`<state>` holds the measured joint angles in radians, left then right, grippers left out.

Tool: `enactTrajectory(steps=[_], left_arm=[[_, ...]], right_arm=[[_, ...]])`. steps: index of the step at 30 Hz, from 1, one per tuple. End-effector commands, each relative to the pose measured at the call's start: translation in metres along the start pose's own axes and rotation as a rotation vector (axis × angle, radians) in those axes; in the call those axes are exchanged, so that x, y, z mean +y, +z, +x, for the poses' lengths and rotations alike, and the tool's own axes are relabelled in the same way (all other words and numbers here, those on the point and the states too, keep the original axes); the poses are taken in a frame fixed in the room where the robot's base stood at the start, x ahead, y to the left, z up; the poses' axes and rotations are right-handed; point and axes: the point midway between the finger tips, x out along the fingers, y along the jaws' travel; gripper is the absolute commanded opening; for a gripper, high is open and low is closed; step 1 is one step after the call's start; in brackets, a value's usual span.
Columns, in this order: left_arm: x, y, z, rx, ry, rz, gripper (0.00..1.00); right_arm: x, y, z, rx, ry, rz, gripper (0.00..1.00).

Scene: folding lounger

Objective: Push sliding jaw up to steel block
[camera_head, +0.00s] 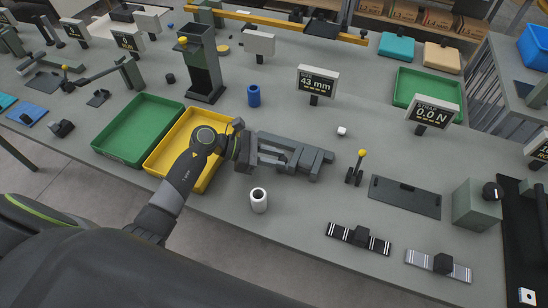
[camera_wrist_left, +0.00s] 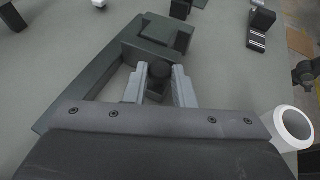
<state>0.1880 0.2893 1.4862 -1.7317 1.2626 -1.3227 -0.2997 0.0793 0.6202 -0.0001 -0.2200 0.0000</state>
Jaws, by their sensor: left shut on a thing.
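My left gripper (camera_head: 278,152) reaches over a dark grey measuring frame (camera_head: 318,160) on the bench. I cannot clearly tell the steel block from the frame's grey parts. A display (camera_head: 318,80) behind reads 43 mm.
A white hollow cylinder (camera_head: 258,200) stands close in front of the frame; a blue cylinder (camera_head: 253,96) stands behind. Yellow (camera_head: 208,178) and green (camera_head: 137,130) trays lie left. A yellow-tipped lever (camera_head: 357,168) and dark plate (camera_head: 405,197) are to the right.

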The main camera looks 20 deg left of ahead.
Motion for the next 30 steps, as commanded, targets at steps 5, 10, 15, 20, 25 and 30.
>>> enactTrajectory(steps=[5, 10, 15, 20, 25, 30], left_arm=[[0.000, 0.000, 0.000, 0.000, -0.001, -0.001, 0.43], [0.000, 0.000, 0.000, 0.000, 0.000, -0.001, 0.43], [0.000, 0.000, 0.000, 0.000, 0.000, -0.001, 0.43], [0.000, -0.001, -0.005, 0.001, 0.001, 0.000, 0.43], [0.000, -0.004, -0.029, 0.004, 0.001, 0.002, 0.43], [0.000, -0.004, -0.061, 0.006, 0.000, 0.002, 0.43]], right_arm=[[0.000, 0.000, 0.000, 0.000, 0.000, 0.000, 0.36], [0.000, 0.000, 0.000, 0.000, 0.000, 0.000, 0.36], [0.000, 0.000, 0.000, 0.000, 0.000, 0.000, 0.36], [0.000, 0.001, 0.002, 0.000, 0.000, 0.000, 0.36], [-0.001, 0.002, 0.011, -0.001, 0.000, 0.000, 0.36], [-0.002, 0.003, 0.022, -0.001, 0.000, 0.000, 0.36]])
